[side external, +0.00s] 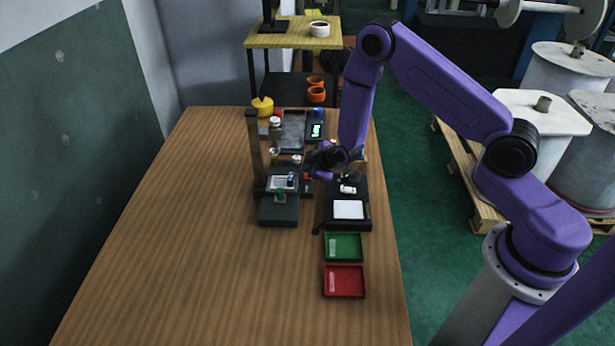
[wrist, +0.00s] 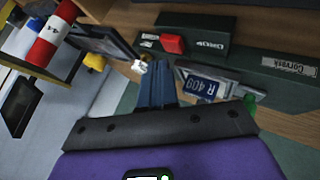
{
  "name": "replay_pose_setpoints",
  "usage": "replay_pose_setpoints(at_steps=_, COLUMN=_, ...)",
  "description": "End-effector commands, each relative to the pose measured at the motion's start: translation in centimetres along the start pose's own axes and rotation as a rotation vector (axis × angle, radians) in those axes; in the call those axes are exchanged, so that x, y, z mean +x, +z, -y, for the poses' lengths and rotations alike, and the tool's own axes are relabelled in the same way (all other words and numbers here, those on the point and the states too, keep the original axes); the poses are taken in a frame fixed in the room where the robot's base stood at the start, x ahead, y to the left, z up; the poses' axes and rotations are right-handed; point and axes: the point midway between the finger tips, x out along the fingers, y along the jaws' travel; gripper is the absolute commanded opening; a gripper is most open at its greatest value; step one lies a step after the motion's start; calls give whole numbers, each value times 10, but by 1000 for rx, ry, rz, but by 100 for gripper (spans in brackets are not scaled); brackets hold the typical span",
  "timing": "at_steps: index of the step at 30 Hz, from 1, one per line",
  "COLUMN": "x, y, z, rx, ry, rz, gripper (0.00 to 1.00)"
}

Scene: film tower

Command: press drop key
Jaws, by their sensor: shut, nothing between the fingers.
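The drop key is a red button (wrist: 172,44) on a dark green box (wrist: 205,28) lettered DROP, upside down in the wrist view. In the side view the red key (side external: 306,176) shows small beside the tower, partly crowded by my gripper (side external: 316,172). In the wrist view my gripper (wrist: 154,68) is shut and empty, its blue fingertips just below the red button in the picture. I cannot tell whether they touch it. The film tower (side external: 255,150) stands on a dark green base (side external: 279,213).
A black device (side external: 360,222) with a white panel stands right of the tower. A green tray (side external: 344,247) and a red tray (side external: 344,281) lie in front. A yellow object (side external: 262,106) and a small green-lit display (side external: 316,130) are behind. The table's left side is clear.

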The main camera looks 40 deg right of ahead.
Motion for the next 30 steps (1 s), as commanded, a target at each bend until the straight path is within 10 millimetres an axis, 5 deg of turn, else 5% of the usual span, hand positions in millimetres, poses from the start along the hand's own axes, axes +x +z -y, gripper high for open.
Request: replay_pose_setpoints(at_steps=30, x=8, y=6, z=6, rx=0, ry=0, rz=0, gripper=0)
